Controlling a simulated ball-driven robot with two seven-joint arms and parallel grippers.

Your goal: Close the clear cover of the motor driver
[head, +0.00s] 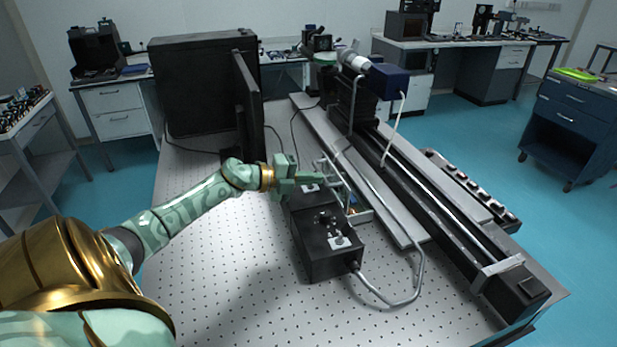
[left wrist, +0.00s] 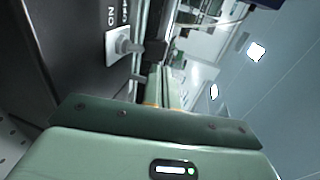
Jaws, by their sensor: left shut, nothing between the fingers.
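The black box (head: 330,250) on the perforated table, with knobs and small plates on top, appears to be the motor driver. Thin, clear-looking outlines, perhaps the cover (head: 345,188), stand up near its far right side; their exact position is hard to tell. My left gripper (head: 325,179) is shut and empty over the far end of the box, close to these outlines. I cannot tell whether it touches them. In the left wrist view, the shut fingers (left wrist: 164,78) point away beside a dark panel (left wrist: 75,60) with a toggle switch (left wrist: 122,46) and lettering. My right gripper is not in view.
A monitor (head: 247,105) stands left of the gripper. A long black rail (head: 440,210) with a blue-ended instrument (head: 389,82) runs along the right. A grey cable (head: 415,275) loops from the box's front right. The table's front left (head: 220,290) is clear.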

